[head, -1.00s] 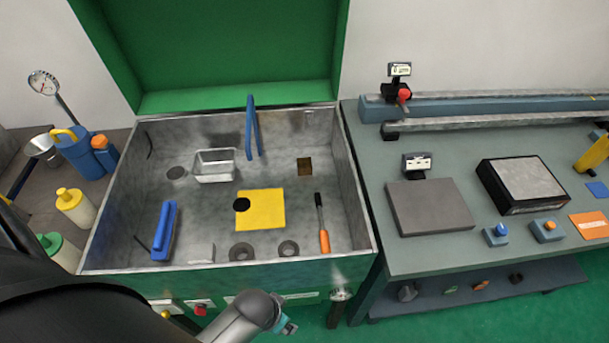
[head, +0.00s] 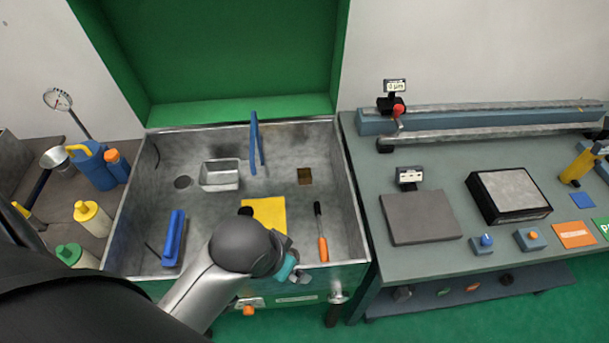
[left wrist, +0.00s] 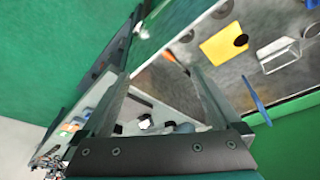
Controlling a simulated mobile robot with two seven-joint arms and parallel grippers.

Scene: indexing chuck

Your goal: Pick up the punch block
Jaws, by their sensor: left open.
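I cannot pick out the punch block for certain now. A small pale grey block stood near the tub's front wall in the earlier head view, and my arm covers that spot now. My left gripper reaches over the front of the grey metal tub (head: 335,150); in the head view my wrist hides its fingers. In the left wrist view the left gripper (left wrist: 163,85) is open, with nothing between its fingers. My right gripper is not in view.
The tub holds a yellow cloth (head: 268,212), a metal tray (head: 220,175), a blue brush-like item (head: 173,238), an orange-handled tool (head: 322,240) and a blue upright loop (head: 255,145). A bench with a grey plate (head: 420,217) stands right. Bottles (head: 93,220) stand left.

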